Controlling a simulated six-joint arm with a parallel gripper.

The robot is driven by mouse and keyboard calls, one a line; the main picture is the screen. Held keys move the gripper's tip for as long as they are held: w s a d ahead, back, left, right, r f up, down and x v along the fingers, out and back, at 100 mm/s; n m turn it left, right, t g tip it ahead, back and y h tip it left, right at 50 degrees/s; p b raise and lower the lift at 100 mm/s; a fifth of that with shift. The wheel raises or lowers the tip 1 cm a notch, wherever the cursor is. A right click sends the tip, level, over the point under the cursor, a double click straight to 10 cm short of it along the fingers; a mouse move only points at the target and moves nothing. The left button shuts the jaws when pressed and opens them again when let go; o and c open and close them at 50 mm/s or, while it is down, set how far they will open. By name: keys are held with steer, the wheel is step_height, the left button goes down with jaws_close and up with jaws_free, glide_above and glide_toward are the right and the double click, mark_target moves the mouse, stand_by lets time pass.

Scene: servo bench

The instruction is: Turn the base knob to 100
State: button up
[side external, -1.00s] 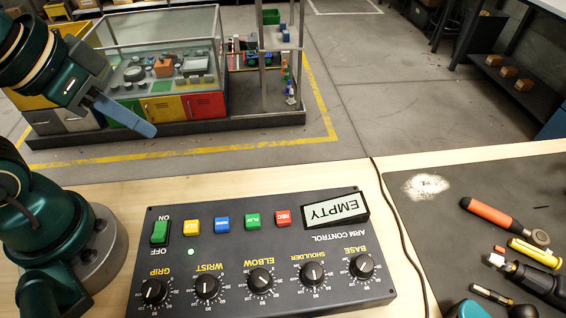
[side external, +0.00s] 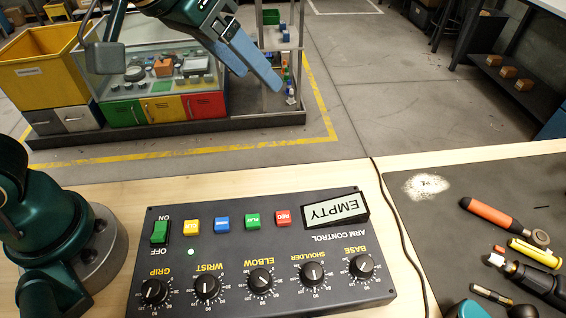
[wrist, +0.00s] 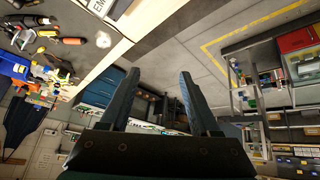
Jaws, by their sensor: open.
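The base knob (side external: 361,266) is a black dial with a pale pointer line, at the right end of the knob row on the arm control box (side external: 345,292) in the side external view. The box appears upside down there, and its display (side external: 334,211) reads EMPTY. My gripper (side external: 262,78) is high above and beyond the box, well apart from the knob. Its two blue fingers are apart with nothing between them. In the wrist view my gripper (wrist: 186,75) is open and empty; the base knob does not show there.
Knobs for shoulder (side external: 312,274), elbow (side external: 260,280), wrist (side external: 206,287) and grip (side external: 154,291) sit left of the base knob. A black cable (side external: 392,215) runs past the box's right side. A screwdriver (side external: 497,218) and other tools lie on the dark mat (side external: 440,245).

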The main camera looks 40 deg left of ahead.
steer(key=d+f+m+g+h, duration=0.1)
steer(key=d+f+m, duration=0.3)
steer(key=d, duration=0.8)
steer(key=m+g, duration=0.2)
glide_above(364, 263)
steer(key=s+a, duration=0.1)
steer(key=s, duration=0.1)
step_height(364, 263, down, 8)
steer(key=shift+a, duration=0.15)
steer(key=shift+x, duration=2.4)
jaws_close()
